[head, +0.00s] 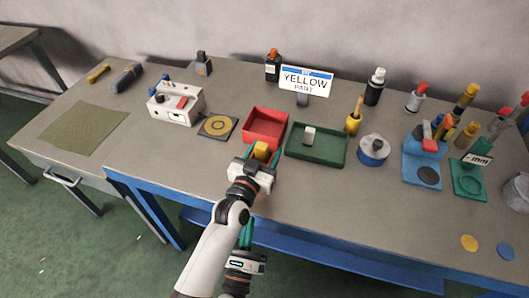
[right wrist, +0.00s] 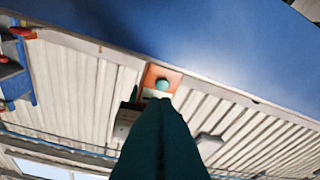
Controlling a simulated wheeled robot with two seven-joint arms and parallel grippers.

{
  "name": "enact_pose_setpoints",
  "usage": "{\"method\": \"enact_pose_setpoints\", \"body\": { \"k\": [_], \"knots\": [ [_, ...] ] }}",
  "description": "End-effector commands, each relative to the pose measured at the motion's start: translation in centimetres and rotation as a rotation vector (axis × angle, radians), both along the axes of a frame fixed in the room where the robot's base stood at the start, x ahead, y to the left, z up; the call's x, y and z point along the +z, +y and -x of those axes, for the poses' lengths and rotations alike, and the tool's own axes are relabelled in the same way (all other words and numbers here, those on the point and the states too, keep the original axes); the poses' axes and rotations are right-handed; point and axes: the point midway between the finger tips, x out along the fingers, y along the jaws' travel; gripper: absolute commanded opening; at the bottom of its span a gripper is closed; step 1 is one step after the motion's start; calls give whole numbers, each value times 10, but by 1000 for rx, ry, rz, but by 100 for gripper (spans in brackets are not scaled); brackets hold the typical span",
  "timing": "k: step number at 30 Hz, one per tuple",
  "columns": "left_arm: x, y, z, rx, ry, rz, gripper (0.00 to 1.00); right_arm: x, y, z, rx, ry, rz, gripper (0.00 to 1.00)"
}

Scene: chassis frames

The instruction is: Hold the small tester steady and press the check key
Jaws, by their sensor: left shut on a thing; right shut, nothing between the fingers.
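My left gripper (head: 264,156) is shut on a small yellow block-like thing (head: 261,149) at the near edge of the red tray. The gripper hides part of it, and I cannot tell whether it is the small tester. My right gripper (head: 247,226) is lower in the head view, by the table's front edge, shut and empty. In the right wrist view its closed dark green fingers (right wrist: 160,112) point at a small orange plate with a round teal knob (right wrist: 162,85). I cannot tell whether the tips touch it. No check key is clearly readable.
The red tray (head: 249,134) is empty where visible. A green tray (head: 316,157) holds a pale block. A white box with a red key (head: 182,103) stands left. A blue device (head: 421,172) and a green one (head: 466,185) stand right. The front right tabletop is mostly clear.

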Motion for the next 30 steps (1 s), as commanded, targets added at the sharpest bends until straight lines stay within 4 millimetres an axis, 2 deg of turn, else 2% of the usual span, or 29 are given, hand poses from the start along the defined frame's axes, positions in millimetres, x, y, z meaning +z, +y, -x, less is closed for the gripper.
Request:
{"method": "enact_pose_setpoints", "body": {
  "k": [7,13,22,30],
  "knots": [
    [-2,0,0,0,4,-1,26,-6,5,-3,42,114,51,0],
    [-2,0,0,0,4,-1,26,-7,15,-5,181,290,185,0],
    [-2,0,0,0,4,-1,26,20,19,3,430,345,419,0],
    [-2,0,0,0,4,-1,26,36,19,9,521,312,520,0]
  ]
}}
